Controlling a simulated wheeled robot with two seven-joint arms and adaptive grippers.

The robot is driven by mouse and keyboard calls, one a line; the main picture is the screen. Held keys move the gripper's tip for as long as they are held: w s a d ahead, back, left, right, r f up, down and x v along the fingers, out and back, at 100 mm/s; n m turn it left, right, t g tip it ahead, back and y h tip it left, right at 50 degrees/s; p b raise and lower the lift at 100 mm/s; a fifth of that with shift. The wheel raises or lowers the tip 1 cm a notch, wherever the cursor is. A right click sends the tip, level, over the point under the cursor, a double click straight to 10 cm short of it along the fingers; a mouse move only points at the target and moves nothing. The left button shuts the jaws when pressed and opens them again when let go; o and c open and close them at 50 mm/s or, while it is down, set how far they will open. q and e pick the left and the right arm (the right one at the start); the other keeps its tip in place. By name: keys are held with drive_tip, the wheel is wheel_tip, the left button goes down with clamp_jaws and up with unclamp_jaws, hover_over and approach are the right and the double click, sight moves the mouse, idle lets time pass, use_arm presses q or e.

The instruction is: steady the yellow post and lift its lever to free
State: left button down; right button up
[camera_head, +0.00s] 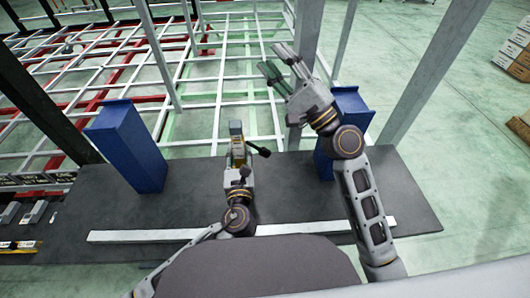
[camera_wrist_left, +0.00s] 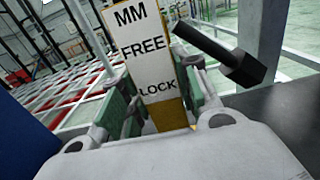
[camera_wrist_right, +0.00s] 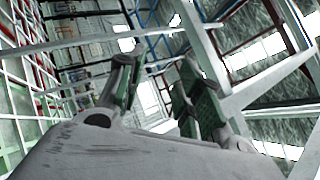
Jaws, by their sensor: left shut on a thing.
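The yellow post (camera_head: 236,128) stands upright at the far edge of the dark table. In the left wrist view the post (camera_wrist_left: 172,116) carries a white label reading MM, FREE and LOCK. Its black lever (camera_wrist_left: 225,58) sticks out to the right, with its thick end level with the lower half of the label; the lever (camera_head: 260,150) also shows in the head view. My left gripper (camera_head: 237,150) is shut on the post, with a finger on each side of it. My right gripper (camera_head: 286,72) is open and empty, raised above and to the right of the post.
Blue blocks stand on the table to the left (camera_head: 127,145) and to the right (camera_head: 345,120), the right one partly behind my right arm. A white bar (camera_head: 170,235) lies along the near part of the dark table (camera_head: 290,190). A white frame (camera_head: 225,65) and grey uprights stand beyond.

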wheel_tip(320, 180, down, 16)
drive_tip(key=s+f+m+g, duration=0.1)
drive_tip(key=s+m+g, duration=0.2)
drive_tip(key=g, duration=0.2)
drive_tip(key=m+g+h, duration=0.2)
drive_tip(key=m, duration=0.1)
approach(265, 153)
drive_tip(key=d+f, duration=0.1)
drive_tip(key=d, duration=0.1)
drive_tip(key=shift+f, duration=0.2)
drive_tip(key=shift+w+a, duration=0.1)
drive_tip(key=shift+x, duration=6)
clamp_jaws()
